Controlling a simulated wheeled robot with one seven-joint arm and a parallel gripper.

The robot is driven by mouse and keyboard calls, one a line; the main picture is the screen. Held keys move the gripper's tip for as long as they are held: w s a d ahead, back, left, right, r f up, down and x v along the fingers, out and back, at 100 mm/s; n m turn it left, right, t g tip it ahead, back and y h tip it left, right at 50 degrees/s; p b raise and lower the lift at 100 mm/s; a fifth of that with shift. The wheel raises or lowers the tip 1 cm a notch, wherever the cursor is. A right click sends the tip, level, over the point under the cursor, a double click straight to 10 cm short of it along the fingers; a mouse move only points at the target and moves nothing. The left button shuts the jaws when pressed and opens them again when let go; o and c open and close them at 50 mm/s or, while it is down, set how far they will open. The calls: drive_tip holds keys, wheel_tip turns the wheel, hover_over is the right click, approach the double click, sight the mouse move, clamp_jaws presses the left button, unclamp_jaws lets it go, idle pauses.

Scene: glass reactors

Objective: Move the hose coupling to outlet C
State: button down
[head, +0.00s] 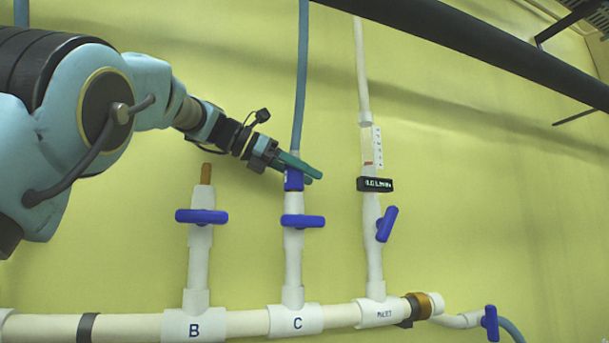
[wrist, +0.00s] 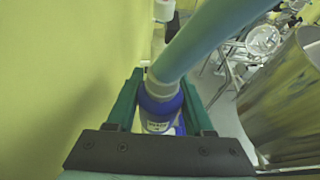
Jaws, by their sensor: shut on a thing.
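The blue hose coupling (head: 293,181) is at the top of outlet C (head: 293,242), in line with its white pipe. It appears seated there, but how fully I cannot tell. The blue hose (head: 301,80) rises from the coupling. My gripper (head: 314,175) is shut on the coupling, with its green fingers reaching across from the left. In the wrist view the coupling (wrist: 160,108) sits between the two fingers (wrist: 160,100), with the hose (wrist: 205,40) running up and right. Outlet C's blue valve handle (head: 302,221) lies crosswise to its pipe.
Outlet B (head: 200,250) stands to the left with a bare brass tip and a crosswise blue handle (head: 201,216). The inlet pipe (head: 373,250) stands close on the right, with a flow meter and a black display (head: 375,184). A dark bar (head: 480,45) crosses the upper right.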

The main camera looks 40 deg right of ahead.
drive_tip(key=shift+f, duration=0.25)
drive_tip(key=shift+c, duration=1)
unclamp_jaws()
drive_tip(key=b+v, duration=0.2)
drive_tip(key=v, duration=0.9)
drive_tip(key=shift+d, duration=0.1)
